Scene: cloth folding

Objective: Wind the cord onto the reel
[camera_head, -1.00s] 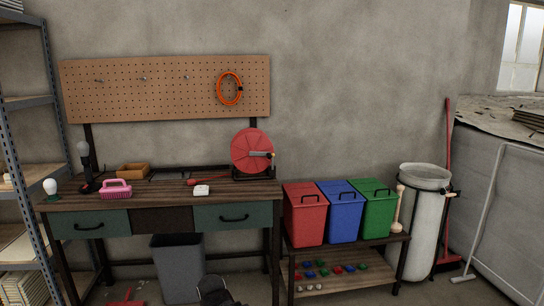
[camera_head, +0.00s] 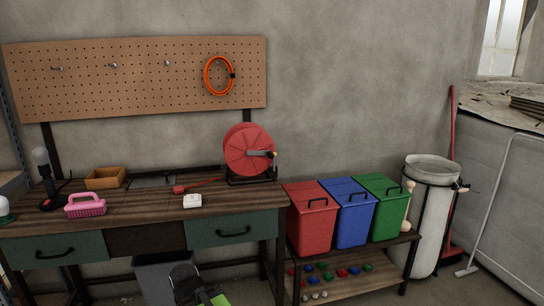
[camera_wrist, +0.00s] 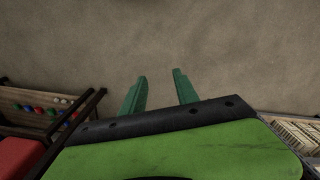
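The red reel (camera_head: 249,150) stands upright on a dark stand at the right end of the workbench, with a crank handle (camera_head: 262,154) on its front face. A red cord (camera_head: 205,184) runs from the reel to the left over the bench top and ends in a red plug (camera_head: 179,189). My gripper (camera_wrist: 158,88) shows in the wrist view as two green fingers held apart, with nothing between them. It is away from the reel, and the reel is not in the wrist view. In the head view my arm is low at the bottom centre.
An orange cord coil (camera_head: 219,76) hangs on the pegboard. Red (camera_head: 311,220), blue and green bins stand on a shelf to the right.

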